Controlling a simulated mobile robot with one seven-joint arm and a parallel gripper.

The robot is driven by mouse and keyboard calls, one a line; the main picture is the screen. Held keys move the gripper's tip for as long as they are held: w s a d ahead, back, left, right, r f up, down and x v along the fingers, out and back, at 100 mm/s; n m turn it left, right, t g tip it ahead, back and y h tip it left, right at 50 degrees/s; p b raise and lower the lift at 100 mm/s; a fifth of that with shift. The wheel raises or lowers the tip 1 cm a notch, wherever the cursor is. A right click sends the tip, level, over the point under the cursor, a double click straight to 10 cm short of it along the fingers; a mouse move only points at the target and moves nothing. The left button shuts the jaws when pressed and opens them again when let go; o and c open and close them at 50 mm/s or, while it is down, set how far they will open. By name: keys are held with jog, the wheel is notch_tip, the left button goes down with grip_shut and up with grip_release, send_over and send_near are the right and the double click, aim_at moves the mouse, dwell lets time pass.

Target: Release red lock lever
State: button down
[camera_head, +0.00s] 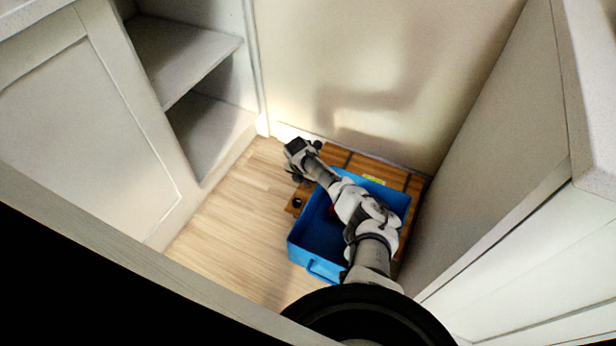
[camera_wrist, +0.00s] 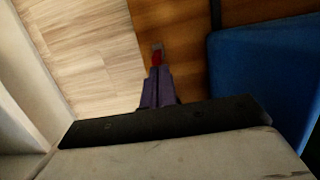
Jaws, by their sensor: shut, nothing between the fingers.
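A small red lever (camera_wrist: 156,57) with a grey end shows in the wrist view at the edge of a brown wooden platform (camera_wrist: 180,58). My gripper (camera_wrist: 158,70) has its two dark fingers together, with nothing between them. Its tips are right at the near end of the red lever in the picture; I cannot tell whether they touch it. In the head view my gripper end (camera_head: 299,150) is at the left back of the platform (camera_head: 414,187), and the lever cannot be made out there.
A blue bin (camera_head: 303,247) stands on the platform beneath my arm; its wall (camera_wrist: 252,70) is right of the fingers in the wrist view. White cabinets with open shelves (camera_head: 185,50) are at left, a wall (camera_head: 390,60) behind. Pale wood floor (camera_head: 225,215) is clear at left.

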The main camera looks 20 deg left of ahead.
jog(key=g+b, duration=0.1)
jog(key=w+b, duration=0.1)
jog(key=b, duration=0.1)
jog(key=shift+w+a+f+g, duration=0.1)
jog(key=shift+w+f+g, duration=0.1)
jog(key=shift+f+g, duration=0.2)
jog(key=w+g+b, duration=0.1)
jog(key=b, duration=0.2)
jog(key=shift+r+g, duration=0.15)
jog(key=shift+g, duration=0.15)
jog(key=shift+w+b, duration=0.1)
jog(key=shift+b, duration=0.45)
jog(key=shift+w+r, duration=0.15)
jog(key=shift+r, duration=0.45)
jog(key=shift+r+p, duration=0.65)
jog(key=shift+p, duration=0.05)
